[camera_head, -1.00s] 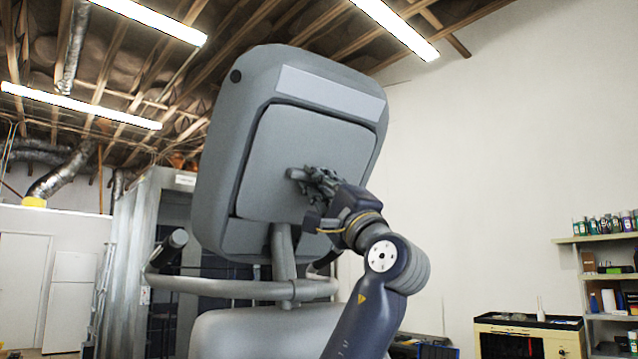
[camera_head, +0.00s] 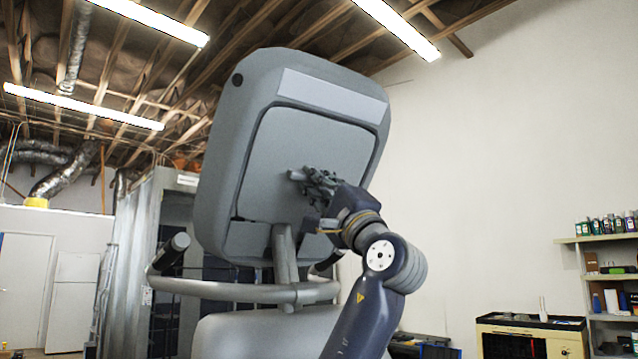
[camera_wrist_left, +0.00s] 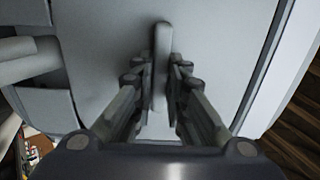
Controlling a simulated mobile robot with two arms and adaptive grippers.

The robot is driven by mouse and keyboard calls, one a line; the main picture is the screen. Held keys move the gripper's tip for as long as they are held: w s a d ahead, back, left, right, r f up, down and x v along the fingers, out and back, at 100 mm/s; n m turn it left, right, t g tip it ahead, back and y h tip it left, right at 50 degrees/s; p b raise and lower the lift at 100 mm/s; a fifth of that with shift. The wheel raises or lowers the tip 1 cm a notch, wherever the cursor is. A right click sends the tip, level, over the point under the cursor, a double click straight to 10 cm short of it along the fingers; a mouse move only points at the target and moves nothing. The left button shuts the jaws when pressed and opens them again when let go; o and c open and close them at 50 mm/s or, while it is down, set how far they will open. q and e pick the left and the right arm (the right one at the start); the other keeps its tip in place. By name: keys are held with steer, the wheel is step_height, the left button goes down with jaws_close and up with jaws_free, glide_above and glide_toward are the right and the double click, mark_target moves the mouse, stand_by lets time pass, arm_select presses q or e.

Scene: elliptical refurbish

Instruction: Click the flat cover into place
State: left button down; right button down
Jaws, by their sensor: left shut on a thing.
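The flat cover (camera_head: 276,150) is a grey, rounded panel in the recess on the back of the grey console of an exercise machine (camera_head: 222,150). A dark line runs around its top and sides; I cannot tell whether it is fully seated. A small bar handle stands out from its face. My left gripper (camera_head: 306,178) is shut on this handle (camera_wrist_left: 161,50), with a finger on each side in the left wrist view. The fingers partly hide the handle in the head view. My right gripper is not in view.
The machine's handlebar (camera_head: 240,291) and upright post (camera_head: 284,262) are below the console. A tool cabinet (camera_head: 530,322) and a shelf with bottles (camera_head: 605,238) stand at the right. The space between the console and the right wall looks free.

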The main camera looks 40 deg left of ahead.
arm_select(q)
steer(key=c, duration=1.5)
jaws_free()
steer(key=shift+a, duration=0.1)
steer(key=shift+v, duration=6)
